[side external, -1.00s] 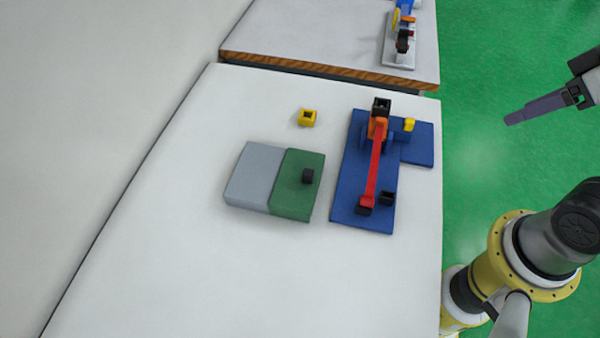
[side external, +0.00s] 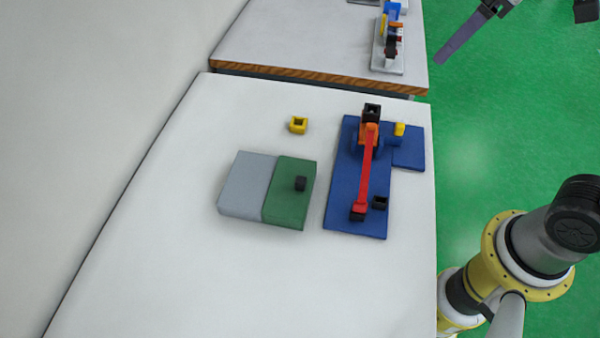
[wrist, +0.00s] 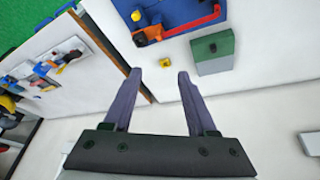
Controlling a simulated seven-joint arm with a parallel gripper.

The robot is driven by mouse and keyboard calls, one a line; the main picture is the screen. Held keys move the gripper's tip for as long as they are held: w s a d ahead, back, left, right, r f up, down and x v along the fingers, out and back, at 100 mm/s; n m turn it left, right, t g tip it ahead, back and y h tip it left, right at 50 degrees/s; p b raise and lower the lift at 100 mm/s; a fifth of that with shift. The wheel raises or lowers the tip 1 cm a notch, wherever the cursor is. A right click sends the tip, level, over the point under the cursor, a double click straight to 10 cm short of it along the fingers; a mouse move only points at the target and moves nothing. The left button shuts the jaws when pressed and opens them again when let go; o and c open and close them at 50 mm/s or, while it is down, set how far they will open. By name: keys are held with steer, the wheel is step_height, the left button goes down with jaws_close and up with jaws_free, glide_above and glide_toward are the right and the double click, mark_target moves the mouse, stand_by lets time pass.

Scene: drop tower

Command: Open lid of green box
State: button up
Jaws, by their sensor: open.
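The green box (side external: 288,208) lies on the white table, with a small black knob (side external: 300,183) on its green top. A grey block (side external: 246,184) sits directly against its left side. In the wrist view the green box (wrist: 200,49) is at the upper right, with its dark knob (wrist: 212,47) on top. My gripper (wrist: 159,74) is open and empty, its two purple-grey fingers apart. In the side view my gripper (side external: 460,40) is at the top right, well away from the box and only partly in frame.
A blue base (side external: 340,205) with a red arm (side external: 366,175) stands just right of the green box. A small yellow hollow block (side external: 298,125) lies behind the box. A second table (side external: 310,40) holds more parts. The front of the white table is clear.

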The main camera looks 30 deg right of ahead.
steer(key=w+a+f+n+g, duration=0.1)
steer(key=w+a+f+n, duration=0.1)
steer(key=w+a, duration=0.35)
steer(key=n+g, duration=0.3)
steer(key=n, duration=0.1)
glide_above(300, 179)
step_height(300, 179, down, 12)
steer(key=shift+h, duration=0.4)
step_height(300, 179, down, 13)
steer(key=shift+f, duration=0.2)
jaws_close()
